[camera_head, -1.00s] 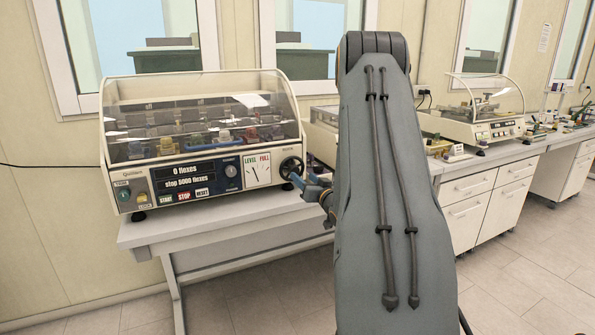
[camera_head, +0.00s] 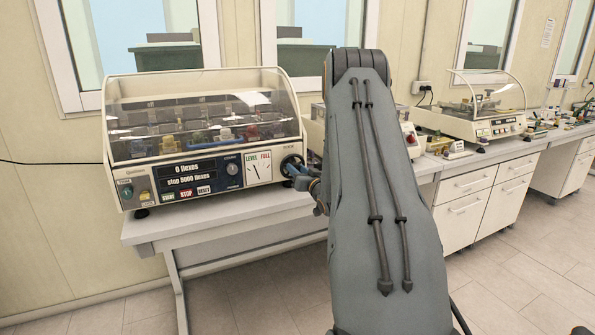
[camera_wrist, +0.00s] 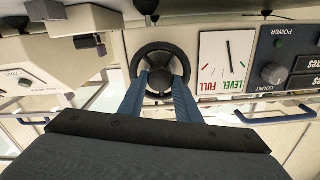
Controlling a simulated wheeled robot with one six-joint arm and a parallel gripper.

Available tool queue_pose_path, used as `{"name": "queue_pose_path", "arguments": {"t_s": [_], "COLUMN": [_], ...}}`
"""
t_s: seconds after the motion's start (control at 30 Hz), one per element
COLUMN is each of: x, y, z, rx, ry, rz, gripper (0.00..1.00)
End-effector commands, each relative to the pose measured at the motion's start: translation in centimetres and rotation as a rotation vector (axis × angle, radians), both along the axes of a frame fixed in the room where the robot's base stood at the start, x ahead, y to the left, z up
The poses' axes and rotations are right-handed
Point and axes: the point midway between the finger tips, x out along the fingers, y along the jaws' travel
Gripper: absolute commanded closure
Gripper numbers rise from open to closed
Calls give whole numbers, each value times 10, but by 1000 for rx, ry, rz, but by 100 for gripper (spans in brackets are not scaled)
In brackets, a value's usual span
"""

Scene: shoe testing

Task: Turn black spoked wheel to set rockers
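The black spoked wheel (camera_head: 289,161) is on the right end of the flexing machine's (camera_head: 150,170) front panel, beside the LEVEL/FULL gauge (camera_head: 259,168). In the wrist view, upside down, the wheel (camera_wrist: 160,51) is near the top middle and the gauge (camera_wrist: 226,60) is to its right. My gripper's blue fingers (camera_wrist: 162,76) are apart, with tips overlapping the wheel on either side of its hub; contact is unclear. In the head view my gripper (camera_head: 296,172) is at the wheel and partly hides it. The gauge needle stands slightly tilted.
The machine stands on a light table (camera_head: 220,225), under a clear curved cover (camera_head: 200,105). Its display reads 0 flexes and stop 5000 flexes. START, STOP and RESET buttons are on the panel. Another machine (camera_head: 480,125) stands on the counter at right. My arm hides part of the middle.

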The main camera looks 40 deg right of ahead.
Motion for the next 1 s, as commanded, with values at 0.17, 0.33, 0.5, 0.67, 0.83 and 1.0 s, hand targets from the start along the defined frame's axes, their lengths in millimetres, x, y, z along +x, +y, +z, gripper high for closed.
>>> {"name": "queue_pose_path", "arguments": {"t_s": [0.17,0.33,0.5,0.67,0.83,1.0], "x": [0,0,0,1,1,1], "y": [0,0,0,1,1,2], "z": [0,-1,-2,-3,-3,-3], "rx": [-3,-32,-112,-230,-382,-527], "ry": [1,8,27,56,92,126], "rz": [-1,-1,-1,-1,-1,-1], "gripper": [92,92,92,92,92,92]}}
